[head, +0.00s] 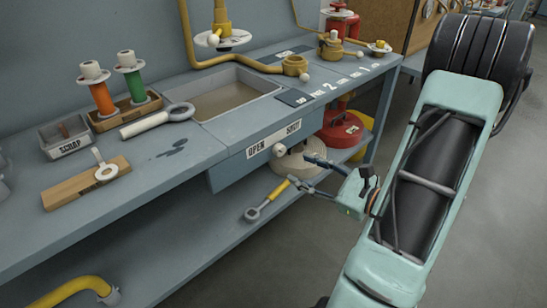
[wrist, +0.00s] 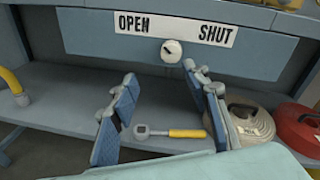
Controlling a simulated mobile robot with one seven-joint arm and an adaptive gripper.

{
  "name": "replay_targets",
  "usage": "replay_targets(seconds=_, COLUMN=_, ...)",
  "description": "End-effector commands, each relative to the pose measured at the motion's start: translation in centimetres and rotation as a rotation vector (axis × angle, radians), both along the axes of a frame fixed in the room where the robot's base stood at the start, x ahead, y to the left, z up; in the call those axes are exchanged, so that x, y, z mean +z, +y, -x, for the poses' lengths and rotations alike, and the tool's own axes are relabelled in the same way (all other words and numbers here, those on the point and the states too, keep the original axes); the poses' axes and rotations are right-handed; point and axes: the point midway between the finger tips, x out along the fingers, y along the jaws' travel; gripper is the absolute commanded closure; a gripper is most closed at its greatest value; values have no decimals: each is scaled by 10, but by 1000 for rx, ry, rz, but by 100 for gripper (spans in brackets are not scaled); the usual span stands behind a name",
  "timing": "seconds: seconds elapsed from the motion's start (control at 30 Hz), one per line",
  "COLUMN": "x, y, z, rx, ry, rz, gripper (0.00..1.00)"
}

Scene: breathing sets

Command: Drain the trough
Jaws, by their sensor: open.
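The trough (head: 232,98) is a rectangular basin sunk in the blue-grey bench top, with a flat brownish surface inside; I cannot tell how deep any liquid is. Below it, on the bench's front panel, is a small white knob (head: 279,150) beside the OPEN and SHUT label (head: 273,139). In the wrist view the knob (wrist: 172,50) sits under the label (wrist: 175,27), roughly between the two words; its setting is unclear. My gripper (head: 299,172) is open and empty in front of the panel. In the wrist view its blue-padded fingers (wrist: 160,80) stand below and apart from the knob.
Bench-top items include a white-handled tool (head: 157,121), a scrap bin (head: 66,137) and yellow piping (head: 188,40). Floor at right is clear.

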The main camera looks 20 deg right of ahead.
Motion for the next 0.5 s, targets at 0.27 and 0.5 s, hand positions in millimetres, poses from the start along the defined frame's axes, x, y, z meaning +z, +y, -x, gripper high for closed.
replay_targets(seconds=0.27, x=4, y=-14, z=8, rx=-106, ry=-65, rz=-146, gripper=57)
replay_targets(seconds=0.5, x=4, y=-2, z=-21, rx=-101, ry=-66, rz=-145, gripper=57)
